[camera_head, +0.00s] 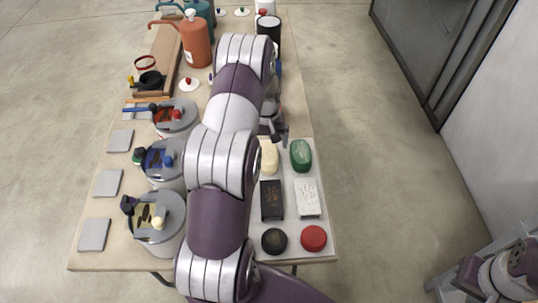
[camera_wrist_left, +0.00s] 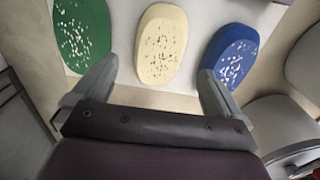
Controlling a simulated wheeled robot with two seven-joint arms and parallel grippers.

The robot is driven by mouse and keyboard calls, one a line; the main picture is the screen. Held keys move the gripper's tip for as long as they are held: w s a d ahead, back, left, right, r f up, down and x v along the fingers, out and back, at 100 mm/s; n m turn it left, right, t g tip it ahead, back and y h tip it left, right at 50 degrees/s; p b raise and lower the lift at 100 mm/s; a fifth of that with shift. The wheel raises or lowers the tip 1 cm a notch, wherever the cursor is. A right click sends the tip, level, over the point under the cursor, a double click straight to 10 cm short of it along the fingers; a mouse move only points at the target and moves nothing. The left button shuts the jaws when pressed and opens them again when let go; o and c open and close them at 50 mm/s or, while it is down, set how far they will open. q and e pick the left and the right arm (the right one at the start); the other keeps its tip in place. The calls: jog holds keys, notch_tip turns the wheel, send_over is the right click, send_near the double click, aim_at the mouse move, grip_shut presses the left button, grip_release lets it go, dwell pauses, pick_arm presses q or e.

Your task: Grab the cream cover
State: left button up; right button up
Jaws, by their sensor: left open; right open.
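The cream cover (camera_wrist_left: 162,45) is an oval, speckled piece lying on a pale surface in the left wrist view. It also shows in the head view (camera_head: 268,158), partly hidden by my left arm. My left gripper (camera_wrist_left: 148,90) is open and empty, its two fingers spread on either side of the cover's near end, with no contact visible. In the head view, my left gripper (camera_head: 274,130) is mostly hidden by its own arm, at the far end of the cream cover. My right gripper (camera_head: 465,277) is at the lower right, off the table, small and hard to make out.
A green cover (camera_wrist_left: 82,35) and a blue cover (camera_wrist_left: 232,55) flank the cream one closely. Black, white and red pieces (camera_head: 314,238) lie on the same tray (camera_head: 328,232). Several round pots (camera_head: 160,225) stand left of my arm.

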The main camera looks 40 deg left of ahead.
aim_at(268, 152)
pick_arm(q)
notch_tip(268, 152, down, 5)
jog(key=shift+w+d+f+p, duration=0.1)
jog(key=shift+p, duration=0.4)
jog(key=shift+f, duration=0.2)
jog(key=c, duration=1.1)
jog(key=shift+r, duration=0.15)
jog(key=shift+c, duration=0.2)
